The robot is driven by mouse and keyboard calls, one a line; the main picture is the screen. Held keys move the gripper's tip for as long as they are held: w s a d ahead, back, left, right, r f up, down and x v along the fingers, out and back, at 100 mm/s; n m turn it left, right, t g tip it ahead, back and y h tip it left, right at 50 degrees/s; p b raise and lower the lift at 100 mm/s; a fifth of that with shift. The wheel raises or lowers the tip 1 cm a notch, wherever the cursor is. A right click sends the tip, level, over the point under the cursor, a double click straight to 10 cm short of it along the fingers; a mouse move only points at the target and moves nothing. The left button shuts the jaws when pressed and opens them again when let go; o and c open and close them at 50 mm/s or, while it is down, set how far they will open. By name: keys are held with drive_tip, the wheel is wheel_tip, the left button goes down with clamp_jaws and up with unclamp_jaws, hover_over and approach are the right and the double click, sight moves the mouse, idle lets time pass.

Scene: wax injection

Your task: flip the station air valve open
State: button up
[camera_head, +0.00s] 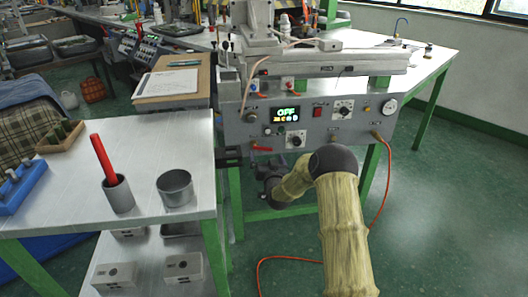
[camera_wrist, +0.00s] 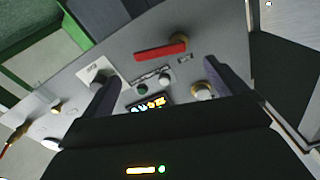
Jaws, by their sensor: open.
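A red lever handle (camera_head: 262,149) sticks out from the lower left of the grey station panel (camera_head: 350,133). It lies roughly sideways, with a brass-coloured fitting at one end. In the wrist view the red handle (camera_wrist: 160,49) shows beyond and between my two dark fingers. My gripper (camera_head: 262,166) is just below the handle in the head view, partly hidden by my wrist. In the wrist view my gripper (camera_wrist: 160,70) is open, with nothing between the fingers. A gap shows between the fingers and the handle; contact cannot be seen.
The panel display (camera_head: 285,114) reads OFF. Knobs, a red switch (camera_head: 317,111) and a pressure gauge (camera_head: 389,105) are around it. A side table (camera_head: 70,150) with a metal cup (camera_head: 175,188) stands at left. An orange hose (camera_head: 384,190) hangs at right.

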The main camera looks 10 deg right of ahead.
sight(264, 148)
drive_tip(key=shift+w+b, duration=0.6)
drive_tip(key=shift+w, duration=2.6)
drive_tip(key=c, duration=1.4)
drive_tip(key=shift+r+n, duration=0.25)
drive_tip(key=shift+n, duration=0.55)
drive_tip(key=shift+r+n, duration=0.25)
drive_tip(key=shift+n, duration=0.55)
drive_tip(key=o, duration=1.4)
drive_tip(key=shift+a, duration=0.1)
drive_tip(key=shift+s, duration=0.1)
drive_tip(key=s+p, duration=0.3)
drive_tip(key=s, duration=1.4)
drive_tip(key=shift+d, duration=0.2)
